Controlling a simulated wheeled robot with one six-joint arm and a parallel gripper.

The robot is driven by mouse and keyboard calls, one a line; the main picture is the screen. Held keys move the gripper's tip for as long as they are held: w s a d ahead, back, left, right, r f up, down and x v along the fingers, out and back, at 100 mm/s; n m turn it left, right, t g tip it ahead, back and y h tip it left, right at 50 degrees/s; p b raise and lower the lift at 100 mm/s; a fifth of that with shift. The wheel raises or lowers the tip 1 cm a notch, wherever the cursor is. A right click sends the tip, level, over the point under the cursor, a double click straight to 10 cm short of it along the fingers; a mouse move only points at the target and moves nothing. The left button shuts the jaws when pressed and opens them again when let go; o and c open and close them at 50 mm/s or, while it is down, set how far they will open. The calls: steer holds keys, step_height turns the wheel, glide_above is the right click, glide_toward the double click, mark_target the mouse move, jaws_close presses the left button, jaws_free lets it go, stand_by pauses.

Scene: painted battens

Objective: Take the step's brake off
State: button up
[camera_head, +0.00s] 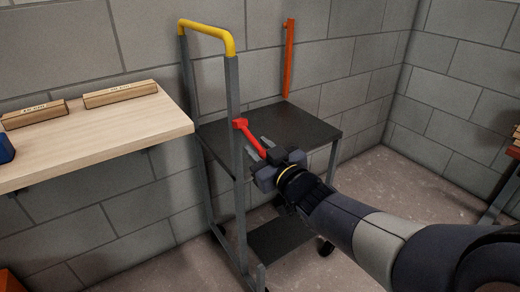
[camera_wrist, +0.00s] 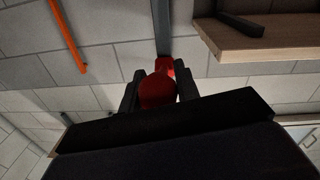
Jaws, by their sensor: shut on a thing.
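A rolling step with dark grey posts, a yellow top rail (camera_head: 207,32) and a black upper tread (camera_head: 295,127) stands against the block wall. A red brake lever (camera_head: 249,138) is fixed at its near post and slants down to the right. My gripper (camera_head: 264,153) is at the lever's lower end, shut on it. In the wrist view, the red lever (camera_wrist: 158,90) sits between my two dark fingers (camera_wrist: 157,91). The lever's end is partly hidden by the gripper.
A pale wooden shelf (camera_head: 150,122) with two labelled wooden battens (camera_head: 121,94) and a blue object (camera_head: 5,148) is at the left. An orange bar (camera_head: 289,60) is upright by the back wall. A rack with wood (camera_head: 513,150) stands at the right edge. Floor between is clear.

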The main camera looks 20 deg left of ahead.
jaws_close()
steer(key=shift+r+p, duration=0.1)
steer(key=shift+p, duration=0.25)
